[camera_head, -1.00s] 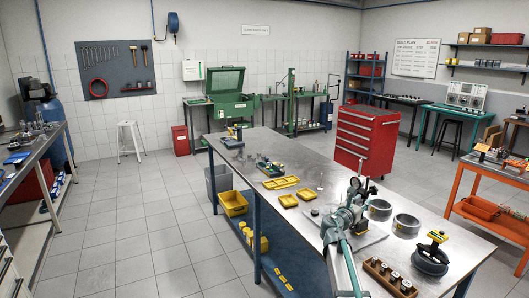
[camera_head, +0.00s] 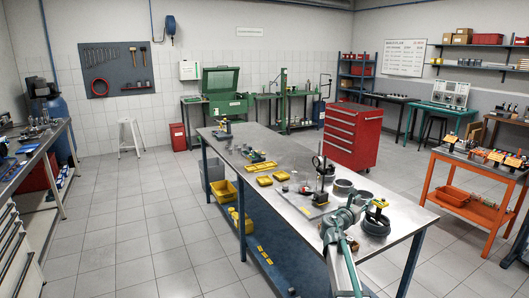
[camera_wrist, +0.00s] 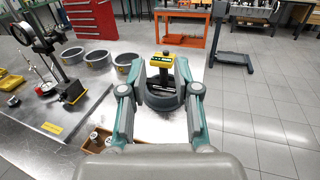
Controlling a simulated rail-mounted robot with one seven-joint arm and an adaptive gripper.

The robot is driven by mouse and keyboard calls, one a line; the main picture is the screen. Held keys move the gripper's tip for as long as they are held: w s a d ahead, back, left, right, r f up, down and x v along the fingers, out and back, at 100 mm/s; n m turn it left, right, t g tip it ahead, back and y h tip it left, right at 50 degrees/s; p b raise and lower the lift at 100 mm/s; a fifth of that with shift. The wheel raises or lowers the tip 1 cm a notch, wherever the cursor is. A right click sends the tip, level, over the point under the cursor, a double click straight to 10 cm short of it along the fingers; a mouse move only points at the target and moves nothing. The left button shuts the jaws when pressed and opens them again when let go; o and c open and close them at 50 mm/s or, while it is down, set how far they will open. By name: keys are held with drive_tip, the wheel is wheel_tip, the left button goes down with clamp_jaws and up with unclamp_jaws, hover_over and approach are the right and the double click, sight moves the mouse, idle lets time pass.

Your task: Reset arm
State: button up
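My gripper (camera_wrist: 159,75) is open in the wrist view, with its two grey-green fingers spread apart. Nothing is seen held between them. Beyond the fingers, a dark ring (camera_wrist: 160,101) with a yellow and black tool (camera_wrist: 163,61) in it sits on the metal workbench (camera_wrist: 178,128). In the head view my arm reaches up from the bottom edge over the near end of the bench, and my gripper (camera_head: 352,212) is beside the dark ring (camera_head: 374,225). The exact gap between gripper and ring cannot be told.
Grey rings (camera_wrist: 97,60) and a dial gauge stand (camera_wrist: 62,68) on a plate are left of my gripper. A wooden block with metal cylinders (camera_wrist: 98,139) is close below. Yellow trays (camera_head: 265,181) lie farther along the bench. An orange table (camera_head: 436,187) stands right, across open floor.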

drive_tip(key=s+a+f+m+g+y+b, duration=0.15)
drive_tip(key=s+f+m+g, duration=0.25)
drive_tip(key=s+f+m, duration=0.7)
drive_tip(key=s+a+f+m+g+y+b, duration=0.1)
drive_tip(key=s+a+f+m+g+y, duration=0.3)
drive_tip(key=f, duration=1.3)
drive_tip(key=s+a+f+m+g+y+b, duration=0.1)
drive_tip(key=s+f+m+g, duration=0.35)
drive_tip(key=s+f, duration=0.75)
drive_tip(key=s+a+f+m+g+y+b, duration=0.2)
drive_tip(key=s+a+f, duration=0.2)
drive_tip(key=s+f, duration=0.5)
drive_tip(key=s+a+f+m+g+y+b, duration=0.2)
drive_tip(key=s+f, duration=0.7)
drive_tip(key=s, duration=0.8)
drive_tip(key=s+a+f+m+g+y+b, duration=0.2)
drive_tip(key=s+a+f, duration=0.5)
drive_tip(key=s, duration=0.6)
wheel_tip(320, 180, down, 3)
drive_tip(key=shift+r+m+g, duration=0.1)
drive_tip(key=shift+m+g, duration=0.55)
drive_tip(key=shift+m, duration=0.1)
